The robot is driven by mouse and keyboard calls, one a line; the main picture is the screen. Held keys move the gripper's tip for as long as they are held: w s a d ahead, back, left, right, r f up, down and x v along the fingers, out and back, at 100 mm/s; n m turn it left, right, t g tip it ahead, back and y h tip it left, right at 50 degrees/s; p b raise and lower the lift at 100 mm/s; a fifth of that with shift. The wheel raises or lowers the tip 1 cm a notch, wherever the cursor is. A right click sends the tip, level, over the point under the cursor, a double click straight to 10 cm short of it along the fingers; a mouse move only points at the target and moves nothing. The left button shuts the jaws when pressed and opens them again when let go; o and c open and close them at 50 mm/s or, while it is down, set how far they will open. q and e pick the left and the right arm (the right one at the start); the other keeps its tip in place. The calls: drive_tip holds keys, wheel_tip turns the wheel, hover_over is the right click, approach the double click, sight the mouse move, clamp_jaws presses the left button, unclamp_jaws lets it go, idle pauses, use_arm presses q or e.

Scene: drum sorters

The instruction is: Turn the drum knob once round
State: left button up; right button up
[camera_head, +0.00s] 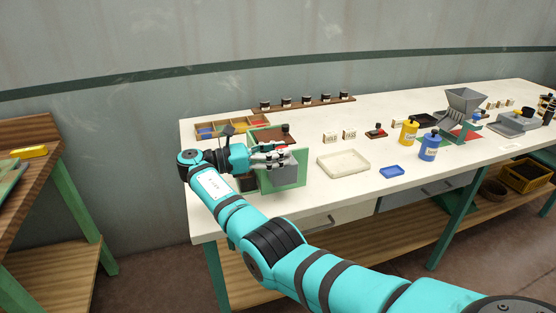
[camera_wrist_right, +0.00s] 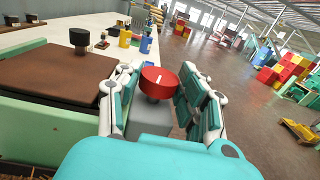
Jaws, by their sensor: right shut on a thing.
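The drum sorter shows as a green frame (camera_head: 297,172) with a grey body (camera_head: 283,170) on the left part of the white table. The drum knob (camera_wrist_right: 159,80) is a red disc with a short white line on its face, in front of a grey part (camera_wrist_right: 152,120) of the sorter. My right gripper (camera_head: 272,158) is at the sorter. In the right wrist view its fingers (camera_wrist_right: 160,95) stand on both sides of the knob and are shut on it. My left gripper is not in view.
A cream tray (camera_head: 343,163), a blue dish (camera_head: 392,171), yellow (camera_head: 409,132) and blue (camera_head: 429,147) bottles and a grey hopper (camera_head: 463,101) stand to the right. A compartment box (camera_head: 222,130) and a rack of black-topped items (camera_head: 305,103) are behind. The table front below the tray is clear.

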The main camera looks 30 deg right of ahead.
idle(0.4)
drive_tip(key=o, duration=1.2)
wheel_tip(320, 180, up, 10)
drive_tip(key=shift+f, duration=0.1)
